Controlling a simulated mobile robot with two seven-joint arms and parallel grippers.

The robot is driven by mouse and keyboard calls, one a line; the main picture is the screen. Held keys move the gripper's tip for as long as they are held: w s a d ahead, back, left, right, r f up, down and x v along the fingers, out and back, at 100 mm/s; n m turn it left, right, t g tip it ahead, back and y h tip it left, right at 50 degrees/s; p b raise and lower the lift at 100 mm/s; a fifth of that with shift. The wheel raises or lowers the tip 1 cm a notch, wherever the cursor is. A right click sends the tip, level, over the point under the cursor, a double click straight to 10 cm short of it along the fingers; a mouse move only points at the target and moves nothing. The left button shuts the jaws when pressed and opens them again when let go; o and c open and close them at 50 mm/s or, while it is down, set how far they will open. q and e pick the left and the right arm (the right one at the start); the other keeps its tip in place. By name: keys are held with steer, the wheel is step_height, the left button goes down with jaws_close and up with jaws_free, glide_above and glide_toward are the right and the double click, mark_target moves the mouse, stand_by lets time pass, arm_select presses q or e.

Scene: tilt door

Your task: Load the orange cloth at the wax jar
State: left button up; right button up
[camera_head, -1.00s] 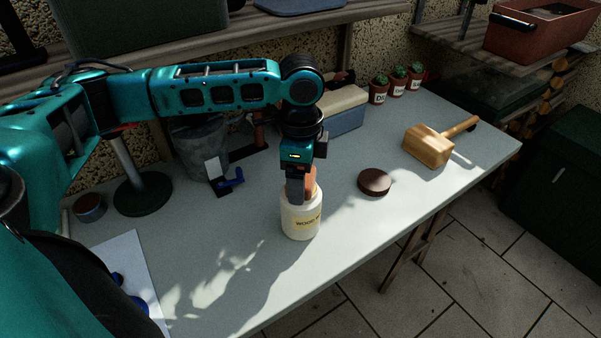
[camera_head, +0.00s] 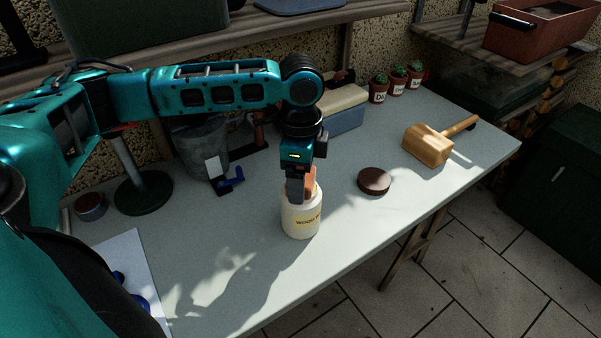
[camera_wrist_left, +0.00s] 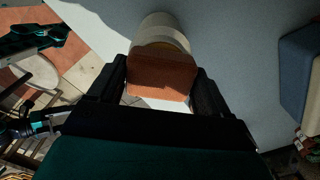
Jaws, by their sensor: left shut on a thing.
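My left gripper (camera_head: 299,189) points down over the jar's mouth and is shut on the orange cloth (camera_head: 311,182). In the left wrist view the cloth (camera_wrist_left: 162,76) is a folded orange-brown pad between the two fingers, in front of the jar (camera_wrist_left: 163,32). The cloth's lower end is at the jar's opening; whether it touches the wax inside is hidden.
A dark brown round lid (camera_head: 374,181) lies right of the jar. A wooden mallet (camera_head: 430,146) lies further right. Behind are a blue and cream block (camera_head: 346,108), a metal bucket (camera_head: 203,146) and small potted cacti (camera_head: 397,80). The table front is clear.

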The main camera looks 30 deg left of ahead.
mark_target(307, 177)
arm_select(q)
steer(key=shift+s+f, duration=0.1)
steer(key=shift+r, duration=3.6)
steer(key=shift+d+f+n, duration=0.3)
steer(key=shift+d+n, duration=0.4)
steer(key=shift+n, duration=0.5)
steer(key=d+n, duration=0.2)
steer(key=n, duration=0.1)
steer(key=d+f+n, duration=0.1)
steer(key=n, duration=0.3)
steer(key=d+n, duration=0.2)
steer(key=n, duration=0.1)
steer(key=shift+s+d+f+n, duration=0.2)
steer(key=shift+d+n, duration=0.1)
steer(key=shift+n, duration=0.1)
